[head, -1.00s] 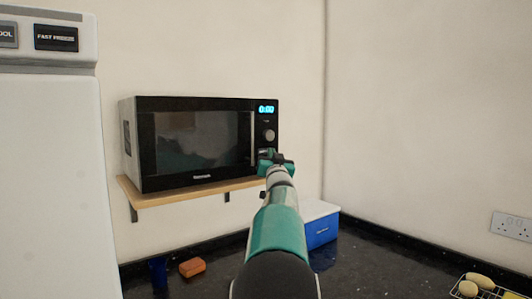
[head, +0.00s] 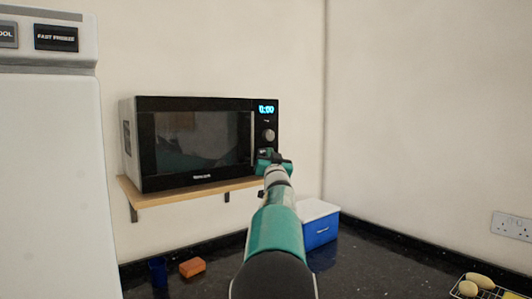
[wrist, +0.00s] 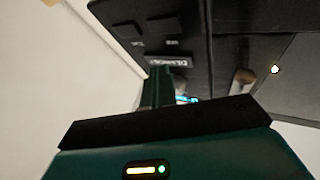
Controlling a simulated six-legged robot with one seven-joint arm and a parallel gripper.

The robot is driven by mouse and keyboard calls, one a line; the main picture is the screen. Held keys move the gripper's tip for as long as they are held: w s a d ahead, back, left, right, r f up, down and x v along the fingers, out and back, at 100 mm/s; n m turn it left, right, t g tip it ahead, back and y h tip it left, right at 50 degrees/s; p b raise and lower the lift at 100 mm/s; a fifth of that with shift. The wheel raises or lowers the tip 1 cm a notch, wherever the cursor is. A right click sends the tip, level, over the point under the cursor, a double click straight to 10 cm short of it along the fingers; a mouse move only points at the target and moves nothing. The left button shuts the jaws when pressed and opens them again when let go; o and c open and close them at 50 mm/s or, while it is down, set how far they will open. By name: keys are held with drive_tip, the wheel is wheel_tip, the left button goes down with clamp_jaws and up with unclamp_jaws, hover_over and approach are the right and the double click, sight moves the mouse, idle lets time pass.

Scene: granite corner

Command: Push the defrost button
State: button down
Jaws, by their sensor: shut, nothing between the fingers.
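The black microwave (head: 200,135) stands on a wooden shelf, with a lit display (head: 266,109) and a round knob (head: 269,135) on its right-hand panel. My gripper (head: 272,157) is in front of the lower part of that panel and hides the buttons there. In the wrist view my shut, empty fingers (wrist: 157,75) point at the panel, which appears upside down. A labelled button (wrist: 168,61) is right at the fingertips; its blurred lettering may read defrost. I cannot tell whether the fingertips touch it. Two more dark buttons, one of them here (wrist: 165,27), lie beyond.
A white fridge-freezer (head: 50,170) stands at the left. On the dark worktop (head: 370,270) are a blue cool box (head: 320,232), an orange block (head: 192,267), a blue cup (head: 158,272) and a wire rack with yellowish items (head: 479,281). A wall socket (head: 511,227) is at the right.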

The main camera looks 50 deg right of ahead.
drive_tip(key=shift+w, duration=0.15)
idle(0.3)
drive_tip(key=shift+s+a, duration=0.1)
drive_tip(key=shift+s, duration=0.45)
drive_tip(key=shift+s, duration=0.15)
drive_tip(key=shift+s+a, duration=0.2)
drive_tip(key=shift+s, duration=0.75)
drive_tip(key=shift+s+a, duration=0.25)
drive_tip(key=shift+s, duration=0.65)
drive_tip(key=shift+s+a, duration=0.2)
drive_tip(key=shift+s, duration=0.75)
